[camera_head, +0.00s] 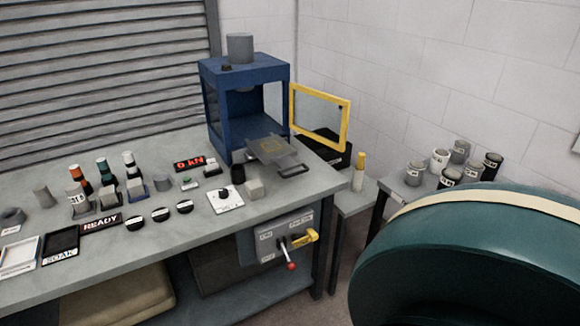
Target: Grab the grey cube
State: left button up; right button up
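A small light grey cube (254,188) sits on the grey workbench (185,235), close to its front edge. It stands just right of a white dial plate with a black knob (225,198) and in front of the blue press. Other small grey blocks stand further left on the bench, such as one by the bottles (108,198), and these look like stands or holders. Neither of my grippers shows in the head view.
The blue press (225,115) stands behind the cube, with a yellow-framed door (345,120) open to the right and a flat plate (275,153) jutting forward. A control box with levers (275,240) hangs below the front edge. A large green rounded shape fills the lower right.

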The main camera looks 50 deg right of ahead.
aim_at(255, 190)
jog(key=z, duration=1.3)
